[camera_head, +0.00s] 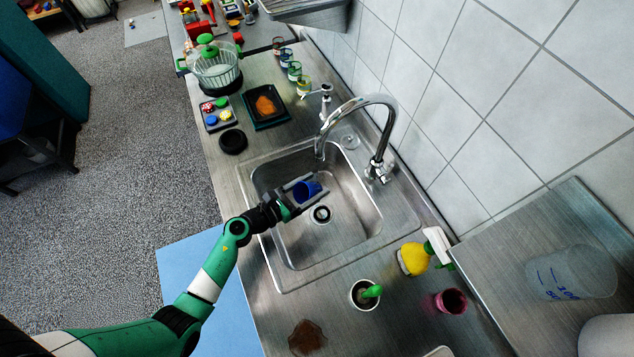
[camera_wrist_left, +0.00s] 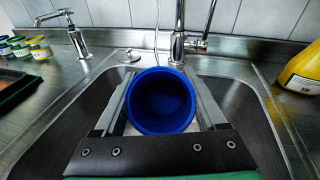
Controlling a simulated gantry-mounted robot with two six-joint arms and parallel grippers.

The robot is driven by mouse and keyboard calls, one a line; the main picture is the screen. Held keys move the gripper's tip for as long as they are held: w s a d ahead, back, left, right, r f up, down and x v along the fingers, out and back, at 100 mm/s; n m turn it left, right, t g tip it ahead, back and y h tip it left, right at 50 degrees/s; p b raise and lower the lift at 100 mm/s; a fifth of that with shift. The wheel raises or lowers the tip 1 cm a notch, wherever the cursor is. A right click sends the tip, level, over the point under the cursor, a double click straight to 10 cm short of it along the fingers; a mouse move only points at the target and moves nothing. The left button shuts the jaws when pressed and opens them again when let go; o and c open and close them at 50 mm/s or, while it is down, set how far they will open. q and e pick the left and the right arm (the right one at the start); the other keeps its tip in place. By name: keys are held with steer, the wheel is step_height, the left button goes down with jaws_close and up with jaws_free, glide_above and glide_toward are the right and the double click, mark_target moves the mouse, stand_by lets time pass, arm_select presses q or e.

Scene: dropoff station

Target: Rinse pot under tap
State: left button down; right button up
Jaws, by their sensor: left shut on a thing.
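A small blue pot (camera_head: 306,191) is held between the fingers of my left gripper (camera_head: 304,188), over the sink (camera_head: 345,240). In the left wrist view the pot (camera_wrist_left: 160,100) stands between the two fingers with its round mouth toward the camera, and its inside looks dark and empty. The curved chrome tap (camera_head: 378,100) stands at the back of the sink. Its spout end is near the pot, toward the top of the head view. The tap's base also shows in the left wrist view (camera_wrist_left: 178,50). I cannot tell whether water is running. My right gripper is not in view.
A yellow spray bottle (camera_head: 413,259), a white cup (camera_head: 364,294) with a green-handled tool and a dark red cup (camera_head: 450,301) stand on the near counter. A brown puddle (camera_head: 307,338) lies there. A glass pot (camera_head: 215,68) with a green lid stands at the far counter.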

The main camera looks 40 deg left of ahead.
arm_select(q)
steer(key=v, duration=0.3)
steer(key=f+v, duration=0.1)
steer(key=v, duration=0.1)
steer(key=shift+s+a+r+p, duration=0.1)
steer(key=shift+s+a+p, duration=0.1)
steer(key=shift+s+p, duration=0.15)
stand_by(1.1)
steer(key=s+r+p, duration=0.4)
steer(key=s, duration=0.1)
steer(key=shift+a, duration=0.45)
stand_by(0.5)
